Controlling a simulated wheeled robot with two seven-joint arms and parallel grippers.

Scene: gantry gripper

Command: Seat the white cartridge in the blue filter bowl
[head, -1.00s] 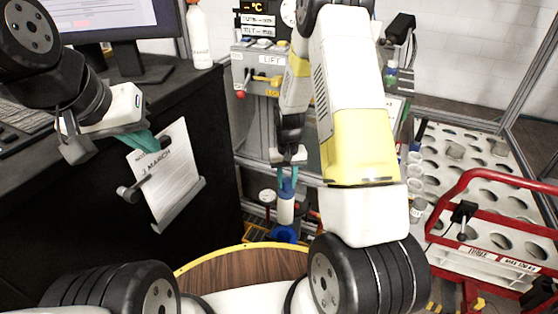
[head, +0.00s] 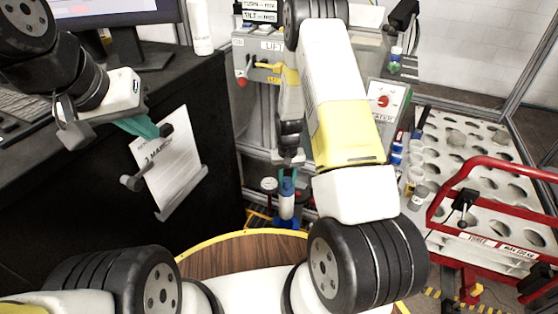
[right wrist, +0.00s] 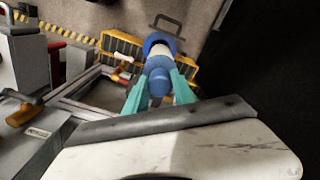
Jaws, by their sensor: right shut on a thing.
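The white cartridge (head: 287,206) with a blue top is upright below my right gripper (head: 288,176) in the head view. The teal fingers are shut on its blue top. In the right wrist view, the fingers of my right gripper (right wrist: 160,84) straddle this blue top, with a band of the white cartridge (right wrist: 159,52) beyond. The blue filter bowl (right wrist: 160,40) shows past the white band, largely hidden. I cannot tell how far the cartridge is inside it. My left gripper (head: 146,127) is by the desk; its finger gap is unclear.
A hanging paper sheet (head: 172,165) is beside my left gripper. A lift control panel (head: 265,65) stands behind my right arm. A red-framed carrier (head: 490,165) and a white perforated rack (head: 480,150) are at the right. A yellow-edged round wooden top (head: 240,255) is in front.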

